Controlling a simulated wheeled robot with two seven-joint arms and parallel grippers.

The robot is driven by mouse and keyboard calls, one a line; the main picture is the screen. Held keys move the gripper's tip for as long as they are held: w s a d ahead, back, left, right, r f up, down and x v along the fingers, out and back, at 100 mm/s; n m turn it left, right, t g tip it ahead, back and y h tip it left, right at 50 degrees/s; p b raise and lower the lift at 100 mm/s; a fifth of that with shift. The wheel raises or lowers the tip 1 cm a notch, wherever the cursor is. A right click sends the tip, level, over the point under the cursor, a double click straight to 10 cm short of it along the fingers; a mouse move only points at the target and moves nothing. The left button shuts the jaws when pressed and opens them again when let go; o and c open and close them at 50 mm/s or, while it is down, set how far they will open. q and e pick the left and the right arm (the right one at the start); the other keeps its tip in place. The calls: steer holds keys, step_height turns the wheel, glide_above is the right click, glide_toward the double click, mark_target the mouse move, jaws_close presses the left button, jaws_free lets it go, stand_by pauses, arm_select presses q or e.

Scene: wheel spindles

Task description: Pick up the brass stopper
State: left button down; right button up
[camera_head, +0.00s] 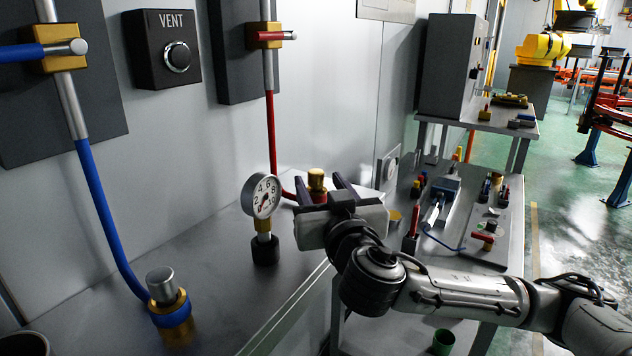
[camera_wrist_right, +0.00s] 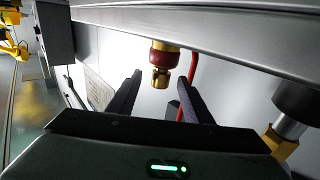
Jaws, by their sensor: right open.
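The brass stopper (camera_head: 317,179) is a short gold-coloured knob on top of a red collar, where the red hose ends on the grey bench. In the right wrist view the brass stopper (camera_wrist_right: 160,76) shows upside down, with the red collar above it in the picture. My right gripper (camera_head: 321,187) is open, with one dark finger on each side of the stopper in the head view. In the wrist view the stopper appears between the open fingers (camera_wrist_right: 160,78), with gaps on both sides; I cannot tell how deep it sits between them. My left gripper is not in view.
A pressure gauge (camera_head: 262,196) stands close left of my right gripper. A silver-topped stopper (camera_head: 161,284) sits at the blue hose's end, front left. The red hose (camera_head: 270,140) runs down behind the gripper. A cluttered tool cart (camera_head: 462,225) stands at right.

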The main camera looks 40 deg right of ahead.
steer(key=shift+w+d+f, duration=0.1)
steer(key=shift+w+d, duration=0.1)
steer(key=shift+w, duration=0.45)
jaws_close()
step_height(320, 180, up, 10)
steer(key=p, duration=0.1)
